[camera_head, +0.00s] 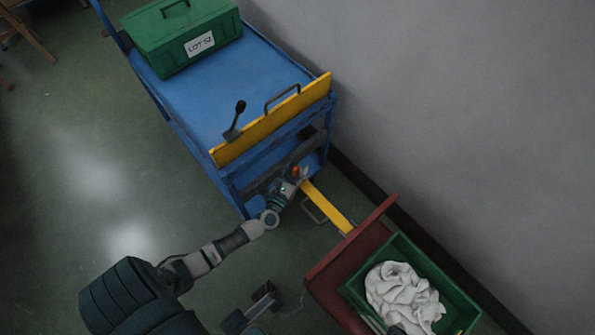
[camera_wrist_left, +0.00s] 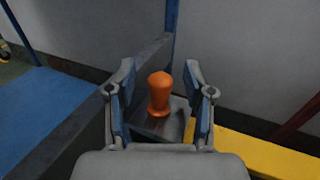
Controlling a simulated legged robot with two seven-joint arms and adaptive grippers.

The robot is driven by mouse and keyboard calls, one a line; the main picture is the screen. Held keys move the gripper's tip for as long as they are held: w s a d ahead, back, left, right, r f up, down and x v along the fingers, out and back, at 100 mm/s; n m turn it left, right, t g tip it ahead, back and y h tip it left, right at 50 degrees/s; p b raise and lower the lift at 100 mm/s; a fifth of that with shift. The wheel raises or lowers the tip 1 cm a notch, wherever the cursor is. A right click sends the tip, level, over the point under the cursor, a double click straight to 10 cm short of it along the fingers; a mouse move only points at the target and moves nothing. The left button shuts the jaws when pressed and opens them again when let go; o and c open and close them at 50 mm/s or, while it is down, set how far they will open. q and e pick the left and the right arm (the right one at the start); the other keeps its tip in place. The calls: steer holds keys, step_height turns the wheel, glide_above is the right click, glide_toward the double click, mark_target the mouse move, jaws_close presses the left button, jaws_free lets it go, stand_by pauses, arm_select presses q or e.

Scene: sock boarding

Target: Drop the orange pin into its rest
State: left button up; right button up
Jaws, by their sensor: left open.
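The orange pin (camera_wrist_left: 160,93) stands upright, its knob up and its lower end on a small grey metal seat (camera_wrist_left: 160,124), in the left wrist view. My left gripper (camera_wrist_left: 162,100) is open, with one finger on each side of the pin and visible gaps between. In the head view the pin (camera_head: 296,171) is a small orange spot at the tip of my left gripper (camera_head: 297,179), by the lower end of the blue cart (camera_head: 240,80). Whether the pin's lower end is inside a hole is hidden. My right gripper (camera_head: 268,293) seems to show at the bottom, dark and unclear.
A yellow bar (camera_head: 328,206) runs from the cart's end toward a dark red cart (camera_head: 340,262) with a green crate (camera_head: 452,284) of white cloth. A yellow flap (camera_head: 270,123) with a black lever (camera_head: 235,120) crosses the blue cart. A grey wall stands close on the right.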

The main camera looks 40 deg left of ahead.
arm_select(q)
jaws_close()
